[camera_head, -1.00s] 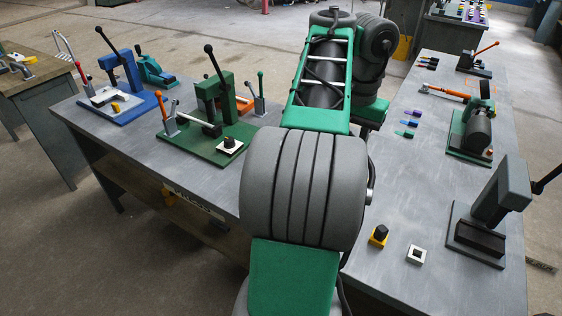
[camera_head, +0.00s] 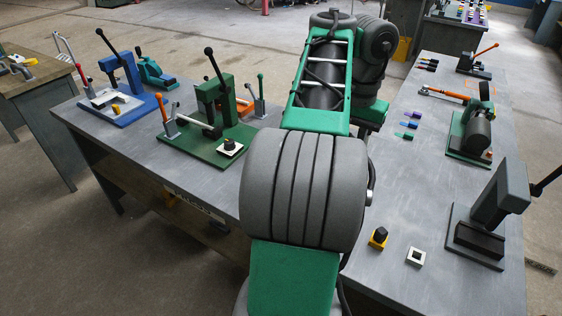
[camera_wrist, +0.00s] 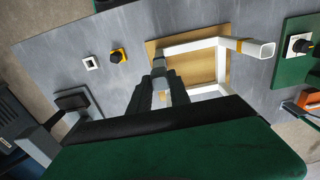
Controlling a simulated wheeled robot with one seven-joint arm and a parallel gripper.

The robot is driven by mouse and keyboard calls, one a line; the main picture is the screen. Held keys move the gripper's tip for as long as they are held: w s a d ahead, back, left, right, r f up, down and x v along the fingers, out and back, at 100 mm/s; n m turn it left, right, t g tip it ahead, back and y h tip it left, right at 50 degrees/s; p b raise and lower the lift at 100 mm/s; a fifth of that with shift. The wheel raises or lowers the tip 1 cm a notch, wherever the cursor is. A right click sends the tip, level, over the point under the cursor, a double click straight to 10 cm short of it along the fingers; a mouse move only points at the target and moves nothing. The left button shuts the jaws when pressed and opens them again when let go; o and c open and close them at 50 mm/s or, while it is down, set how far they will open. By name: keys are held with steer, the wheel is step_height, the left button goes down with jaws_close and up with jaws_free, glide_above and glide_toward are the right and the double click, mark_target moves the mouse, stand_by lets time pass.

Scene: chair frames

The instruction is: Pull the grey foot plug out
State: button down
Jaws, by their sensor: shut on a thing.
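In the wrist view a white square-tube chair frame (camera_wrist: 196,46) lies on a tan wooden board (camera_wrist: 202,69). The grey foot plug (camera_wrist: 160,63) shows at the left end of the nearer-to-top tube. My gripper (camera_wrist: 159,76) is shut on the plug, its dark fingers close together over that tube end. I cannot tell how much of the plug sits inside the tube. The tube's other end, at the right, is open and has a yellow band. In the head view my arm hides the frame, the plug and my gripper.
A yellow block with a black knob (camera_head: 378,238) and a white square ring (camera_head: 415,257) stand on the grey bench (camera_head: 400,285). A black press (camera_head: 490,220) is at the right. A green lever fixture (camera_head: 215,115) and a blue one (camera_head: 120,90) stand at the left.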

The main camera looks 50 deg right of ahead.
steer(key=shift+r+p, duration=2.4)
steer(key=shift+r, duration=0.2)
